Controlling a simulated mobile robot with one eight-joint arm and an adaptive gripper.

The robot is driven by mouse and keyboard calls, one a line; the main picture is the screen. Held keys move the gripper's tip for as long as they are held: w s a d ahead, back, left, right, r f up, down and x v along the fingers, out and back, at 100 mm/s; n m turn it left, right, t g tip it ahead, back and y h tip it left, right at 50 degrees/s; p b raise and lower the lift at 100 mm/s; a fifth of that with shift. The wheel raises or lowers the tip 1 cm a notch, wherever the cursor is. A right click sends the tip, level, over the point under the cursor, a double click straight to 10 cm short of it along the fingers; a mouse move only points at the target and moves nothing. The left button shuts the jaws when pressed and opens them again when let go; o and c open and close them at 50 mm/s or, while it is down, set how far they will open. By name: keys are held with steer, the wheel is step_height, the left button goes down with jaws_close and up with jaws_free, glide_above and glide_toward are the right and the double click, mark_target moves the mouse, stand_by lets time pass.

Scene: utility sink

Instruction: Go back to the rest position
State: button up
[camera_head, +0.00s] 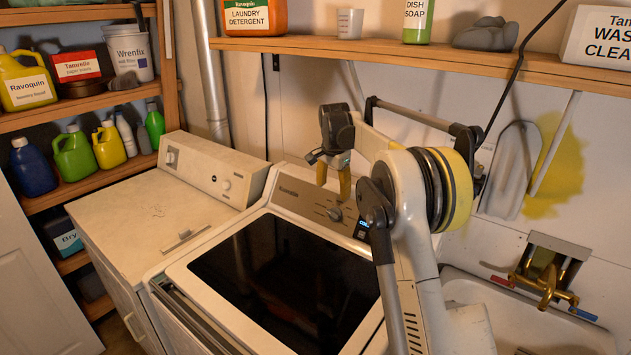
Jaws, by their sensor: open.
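My gripper (333,185) hangs from my raised arm, pointing down, above the back part of the washer (170,280) near its control panel (305,199). Its two yellowish fingers are apart with nothing between them. It appears clear of the panel, though the exact gap is hard to judge. My arm bends at a large joint with a yellow band right of the middle and hides part of the wall and the washer's right side.
A white dryer-like machine (130,215) stands at the left. Shelves (95,177) with bottles line the left wall. A wall shelf (420,55) with detergent, soap and a box runs above. A sink (480,290) with a brass faucet (545,280) is at the right.

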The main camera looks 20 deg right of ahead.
steer(key=s+a+r+n+t+b, duration=0.1)
steer(key=s+a+r+n+b, duration=0.15)
steer(key=s, duration=0.45)
steer(key=s+a+r+n+t+b, duration=0.1)
steer(key=s+a+r+n, duration=0.1)
steer(key=s+a, duration=0.35)
steer(key=s+a+r+n+b, duration=0.2)
steer(key=s, duration=0.7)
steer(key=s+a+f+n+t+b, duration=0.1)
steer(key=s+a+f+n, duration=0.1)
steer(key=s+f, duration=0.2)
steer(key=s+a+f+n+b, duration=0.1)
steer(key=s+f, duration=0.3)
steer(key=s, duration=0.6)
steer(key=s+a+f+n+t+y+b, duration=0.1)
steer(key=s+a+f+n, duration=0.1)
steer(key=s+f, duration=0.3)
steer(key=s+n, duration=0.1)
steer(key=s, duration=0.2)
steer(key=shift+a+t, duration=0.3)
steer(key=shift+a, duration=0.1)
